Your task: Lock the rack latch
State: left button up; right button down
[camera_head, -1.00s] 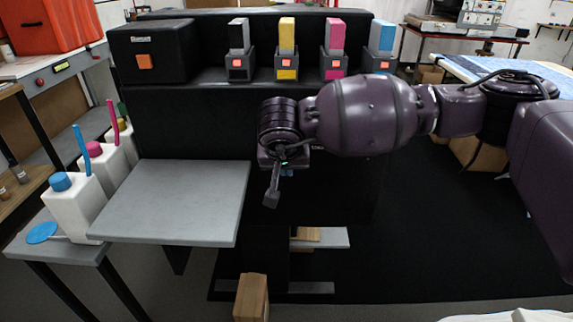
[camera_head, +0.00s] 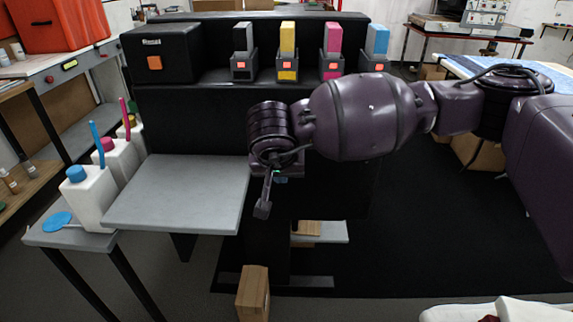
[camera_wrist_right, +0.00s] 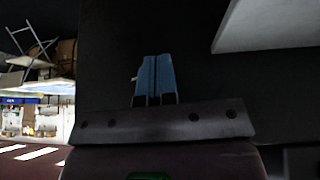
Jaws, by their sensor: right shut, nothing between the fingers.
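The black machine (camera_head: 190,123) fills the middle of the head view. Along its top stand grey-black (camera_head: 243,42), yellow (camera_head: 288,38), magenta (camera_head: 333,40) and cyan (camera_head: 377,42) cartridges in dark holders with orange squares. I cannot make out the latch for certain; my right arm covers part of the machine's front. My right gripper (camera_head: 281,180) is in front of this face, to the right of the grey shelf. In the right wrist view its blue fingers (camera_wrist_right: 154,77) are shut together with nothing between them, against a dark surface. My left gripper is not in view.
A grey shelf (camera_head: 175,195) juts out left of my right gripper. White bottles with blue (camera_head: 93,203) and magenta (camera_head: 118,160) caps stand beyond it on a side table. A wooden block (camera_head: 253,290) stands below. Dark floor mat lies open at the right.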

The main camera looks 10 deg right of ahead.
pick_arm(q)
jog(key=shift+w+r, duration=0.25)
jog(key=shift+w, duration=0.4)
pick_arm(e)
jog(key=s+a, duration=0.2)
jog(key=s, duration=0.3)
jog(key=shift+s, duration=0.3)
jog(key=shift+a, duration=0.1)
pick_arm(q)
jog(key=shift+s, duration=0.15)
pick_arm(e)
jog(key=shift+f, duration=0.1)
